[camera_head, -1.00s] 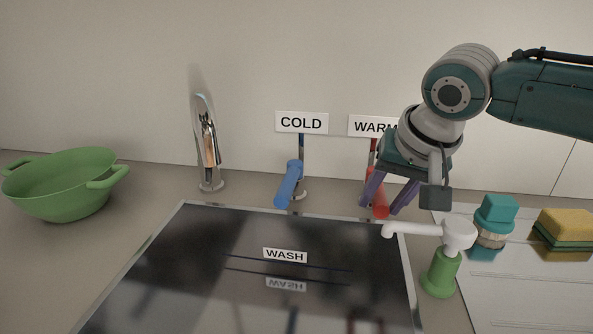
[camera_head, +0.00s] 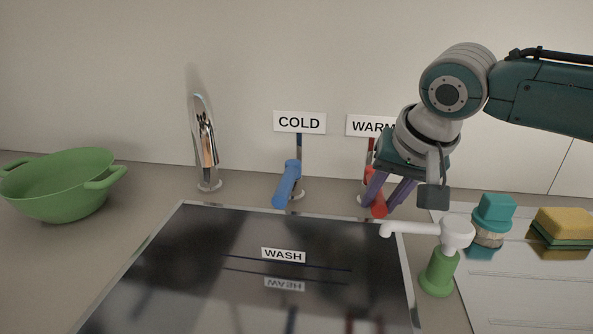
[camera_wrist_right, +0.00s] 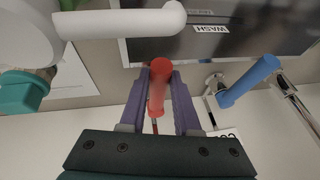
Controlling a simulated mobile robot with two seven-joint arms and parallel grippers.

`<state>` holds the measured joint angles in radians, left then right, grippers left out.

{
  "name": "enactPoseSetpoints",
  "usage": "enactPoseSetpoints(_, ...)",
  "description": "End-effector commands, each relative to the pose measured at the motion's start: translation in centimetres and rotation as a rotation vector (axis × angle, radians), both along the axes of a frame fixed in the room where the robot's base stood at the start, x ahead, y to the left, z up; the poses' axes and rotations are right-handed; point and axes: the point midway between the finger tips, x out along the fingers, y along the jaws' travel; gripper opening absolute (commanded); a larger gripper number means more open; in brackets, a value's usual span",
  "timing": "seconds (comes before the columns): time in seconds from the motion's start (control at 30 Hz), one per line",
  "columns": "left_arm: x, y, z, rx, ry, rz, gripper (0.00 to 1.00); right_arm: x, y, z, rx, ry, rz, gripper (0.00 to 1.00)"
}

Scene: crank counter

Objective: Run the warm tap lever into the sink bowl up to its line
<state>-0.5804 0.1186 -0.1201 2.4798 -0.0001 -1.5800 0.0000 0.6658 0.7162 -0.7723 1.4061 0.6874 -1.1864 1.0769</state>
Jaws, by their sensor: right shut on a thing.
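The red warm tap lever (camera_head: 378,205) stands behind the sink under the WARM sign (camera_head: 370,126). My right gripper (camera_head: 382,205) is shut on this lever. In the right wrist view the red lever (camera_wrist_right: 158,88) lies between the purple fingers. The sink bowl (camera_head: 190,260) is dark, with a WASH label (camera_head: 284,255) beside a dark line on its wall. No stream shows at the metal spout (camera_head: 205,140). The blue cold lever (camera_head: 287,184) stands left of the warm one, under the COLD sign (camera_head: 299,122). My left gripper is out of view.
A white-armed dispenser with a green base (camera_head: 439,273) stands at the sink's right edge, close to my right gripper. A teal brush (camera_head: 493,216) and a yellow-green sponge (camera_head: 563,229) are on the right. A green colander (camera_head: 62,184) stands at the left.

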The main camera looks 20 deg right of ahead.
Motion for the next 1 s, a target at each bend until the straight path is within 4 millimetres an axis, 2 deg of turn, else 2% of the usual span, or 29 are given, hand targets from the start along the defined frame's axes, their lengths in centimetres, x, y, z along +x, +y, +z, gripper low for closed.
enactPoseSetpoints(0.47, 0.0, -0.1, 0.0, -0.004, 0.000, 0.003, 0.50, 0.0, 0.0, 0.0, -0.001, 0.001, 0.000, 0.00)
enactPoseSetpoints(0.73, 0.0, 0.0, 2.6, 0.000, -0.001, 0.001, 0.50, 0.6, 1.2, 0.4, 0.003, 0.004, -0.109, 0.00)
enactPoseSetpoints(1.0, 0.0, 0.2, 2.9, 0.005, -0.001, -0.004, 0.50, 1.0, 1.5, -0.1, -0.001, 0.002, -0.178, 0.00)
